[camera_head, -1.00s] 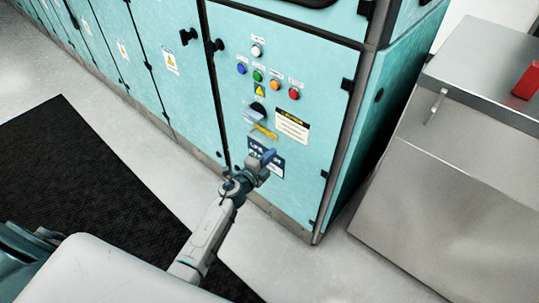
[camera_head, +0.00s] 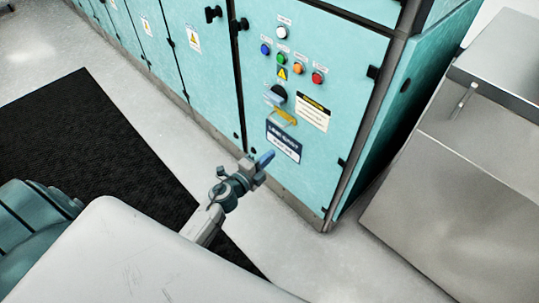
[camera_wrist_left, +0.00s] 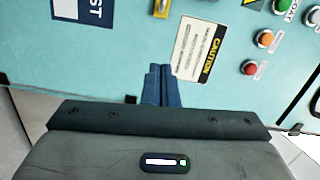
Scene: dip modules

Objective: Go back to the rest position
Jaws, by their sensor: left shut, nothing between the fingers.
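My left gripper (camera_head: 265,160) is shut and empty. In the head view it is in front of the lower part of the teal cabinet (camera_head: 330,60), below a dark blue label (camera_head: 284,140). In the left wrist view its blue fingers (camera_wrist_left: 161,84) are together, with nothing between them, and the cabinet door is behind them. My right gripper does not show in either view.
The cabinet door has several coloured buttons (camera_head: 299,68), a dark rotary handle (camera_head: 278,95), a yellow tag (camera_head: 285,116) and a caution label (camera_head: 312,112). A steel cabinet (camera_head: 450,200) stands at the right. A black mat (camera_head: 90,150) lies on the pale floor (camera_head: 290,240).

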